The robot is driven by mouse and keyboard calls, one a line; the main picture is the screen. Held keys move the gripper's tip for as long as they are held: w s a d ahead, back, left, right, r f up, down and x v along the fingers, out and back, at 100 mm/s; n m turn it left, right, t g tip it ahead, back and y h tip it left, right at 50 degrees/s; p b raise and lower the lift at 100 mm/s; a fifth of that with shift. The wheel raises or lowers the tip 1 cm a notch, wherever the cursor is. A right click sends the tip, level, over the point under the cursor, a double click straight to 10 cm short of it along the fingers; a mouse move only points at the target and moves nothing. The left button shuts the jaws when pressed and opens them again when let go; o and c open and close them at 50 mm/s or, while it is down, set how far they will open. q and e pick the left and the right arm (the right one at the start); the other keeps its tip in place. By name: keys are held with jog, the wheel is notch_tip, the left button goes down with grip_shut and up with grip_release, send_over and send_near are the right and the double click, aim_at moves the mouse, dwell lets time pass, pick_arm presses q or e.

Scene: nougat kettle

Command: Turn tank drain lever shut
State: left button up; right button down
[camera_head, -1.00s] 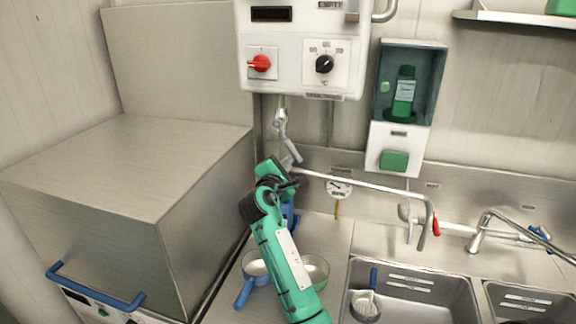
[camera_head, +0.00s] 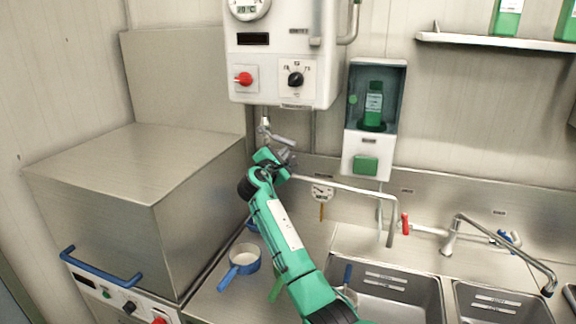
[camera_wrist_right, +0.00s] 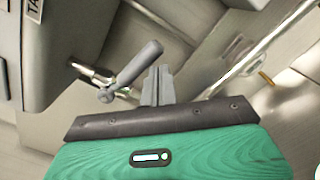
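The tank (camera_head: 268,98) is a white wall box with a red knob and a black dial. Its grey drain lever (camera_head: 279,135) sits on the pipe below it, pointing right and slightly down. In the right wrist view the lever (camera_wrist_right: 138,64) slants up to the right from its pivot. My right gripper (camera_head: 288,157) is just below the lever in the head view. In the right wrist view its fingers (camera_wrist_right: 158,84) are together with nothing between them, close beside the lever; I cannot tell whether they touch it. My left gripper is not in view.
A long swivel spout (camera_head: 345,187) runs right from behind my right gripper. A steel box (camera_head: 150,215) stands left. A blue-handled pan (camera_head: 243,258) is on the counter, with sinks (camera_head: 388,300) to the right.

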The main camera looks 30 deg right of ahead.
jog(key=shift+s+d+r+p, duration=0.1)
jog(key=shift+d+r+p, duration=0.1)
jog(key=shift+r+p, duration=0.25)
jog(key=shift+d+r+p, duration=0.2)
jog(key=shift+r+p, duration=0.05)
jog(key=shift+r, duration=0.35)
jog(key=shift+d+r, duration=0.1)
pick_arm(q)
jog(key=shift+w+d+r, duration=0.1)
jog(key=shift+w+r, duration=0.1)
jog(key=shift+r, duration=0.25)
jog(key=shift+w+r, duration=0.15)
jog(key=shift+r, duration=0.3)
pick_arm(e)
jog(key=shift+r, duration=0.1)
